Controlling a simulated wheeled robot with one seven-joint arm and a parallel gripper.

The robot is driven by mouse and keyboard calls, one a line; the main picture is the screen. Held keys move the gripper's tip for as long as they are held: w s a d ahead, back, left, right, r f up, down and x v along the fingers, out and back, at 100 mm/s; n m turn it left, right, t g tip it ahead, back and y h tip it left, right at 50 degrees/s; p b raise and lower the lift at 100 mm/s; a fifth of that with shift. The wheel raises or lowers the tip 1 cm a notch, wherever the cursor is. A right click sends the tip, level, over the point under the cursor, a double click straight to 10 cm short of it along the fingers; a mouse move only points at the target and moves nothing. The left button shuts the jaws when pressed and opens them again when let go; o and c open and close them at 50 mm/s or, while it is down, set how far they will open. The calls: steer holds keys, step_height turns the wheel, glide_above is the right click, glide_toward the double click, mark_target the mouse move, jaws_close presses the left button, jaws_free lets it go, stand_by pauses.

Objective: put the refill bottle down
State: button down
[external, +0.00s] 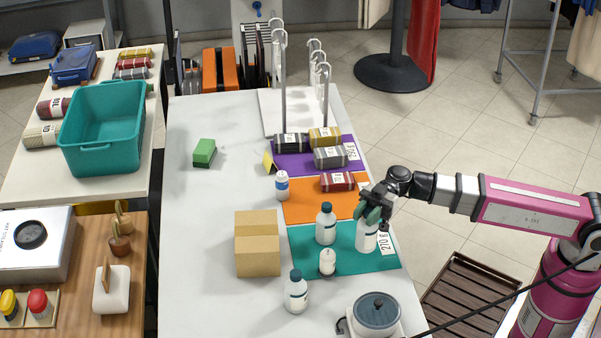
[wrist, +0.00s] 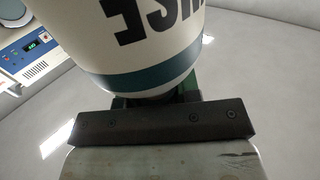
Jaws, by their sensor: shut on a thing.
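The refill bottle (external: 366,240) is white, and my gripper (external: 374,212) is shut on its upper part. In the external view it is upright over the right part of the teal mat (external: 300,262), beside the white number card (external: 387,242). I cannot tell whether its base touches the mat.
A dark-capped white bottle (external: 326,226) and a small white bottle (external: 327,262) stand on the teal mat. Another bottle (external: 296,292) stands in front, near a round grey-lidded device (external: 376,312). A cardboard box (external: 257,257) is left of the mat. Orange (external: 310,207) and purple mats lie behind.

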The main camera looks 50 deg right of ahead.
mark_target(358, 225)
steer(key=shift+w+d+f, duration=0.2)
steer(key=shift+w+f, duration=0.2)
steer(key=shift+w, duration=0.2)
steer(key=shift+w+d+f, duration=0.2)
steer(key=shift+w+f, duration=0.2)
steer(key=shift+w, duration=0.2)
steer(key=shift+f, duration=2.15)
steer(key=c, duration=0.8)
jaws_free()
steer(key=shift+d+r, duration=0.15)
steer(key=shift+r, duration=0.05)
steer(key=d, duration=1.1)
steer(key=shift+d, duration=0.4)
